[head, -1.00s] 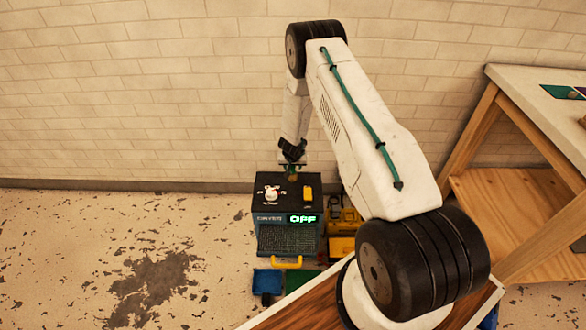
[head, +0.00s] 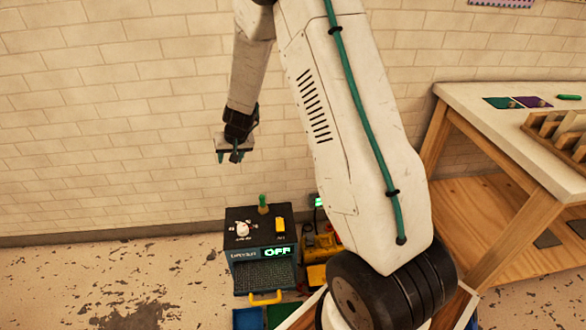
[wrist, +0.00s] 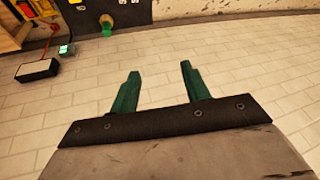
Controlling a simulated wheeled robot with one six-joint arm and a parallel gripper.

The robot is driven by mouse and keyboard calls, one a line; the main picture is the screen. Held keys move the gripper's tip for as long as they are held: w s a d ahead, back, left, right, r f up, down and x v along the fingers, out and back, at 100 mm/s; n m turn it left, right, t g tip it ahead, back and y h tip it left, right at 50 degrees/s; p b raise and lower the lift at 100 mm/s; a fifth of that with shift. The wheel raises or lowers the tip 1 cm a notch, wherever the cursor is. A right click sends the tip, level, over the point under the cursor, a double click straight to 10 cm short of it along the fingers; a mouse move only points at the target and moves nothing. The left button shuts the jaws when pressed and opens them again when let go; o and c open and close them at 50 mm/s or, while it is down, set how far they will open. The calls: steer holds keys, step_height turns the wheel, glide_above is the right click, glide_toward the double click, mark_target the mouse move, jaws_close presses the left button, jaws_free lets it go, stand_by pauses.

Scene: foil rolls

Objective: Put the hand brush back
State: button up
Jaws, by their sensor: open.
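My gripper (head: 228,156) is open and empty in the air, above and left of a dark machine (head: 262,256) by the wall. Its two green fingers also show spread apart in the wrist view (wrist: 159,74). A green upright handle (head: 263,203) stands on the back of the machine's top, apart from my gripper; it is also in the wrist view (wrist: 107,25). I cannot tell whether it is a machine lever or part of the hand brush. A small green item (head: 569,97) lies on the bench at right, too small to identify. No brush is clearly recognisable.
The machine has a white knob (head: 243,230), a yellow switch (head: 280,224), a lit OFF sign (head: 277,252) and a yellow front handle (head: 265,298). A yellow object (head: 318,243) stands beside it. The bench (head: 462,108) holds a wooden rack (head: 555,134). The wall is close behind.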

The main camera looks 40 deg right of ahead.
steer(key=s+a+r+n+y, duration=0.1)
steer(key=s+a+r, duration=0.2)
steer(key=s+r, duration=0.3)
steer(key=s+a+r+n+g, duration=0.1)
steer(key=s+a+r, duration=0.25)
steer(key=r, duration=0.35)
steer(key=s+a+r+n+y, duration=0.1)
steer(key=s+a+r, duration=0.2)
steer(key=s+r, duration=0.35)
steer(key=s+r+g+h, duration=0.1)
steer(key=s+r, duration=0.2)
steer(key=s, duration=0.9)
steer(key=s+r+n+g+h, duration=0.1)
steer(key=s+r, duration=0.2)
steer(key=s, duration=1)
steer(key=shift+s+r+g+h, duration=0.2)
steer(key=shift+r+g+h, duration=0.1)
steer(key=shift+r+g, duration=0.1)
steer(key=shift+d, duration=0.1)
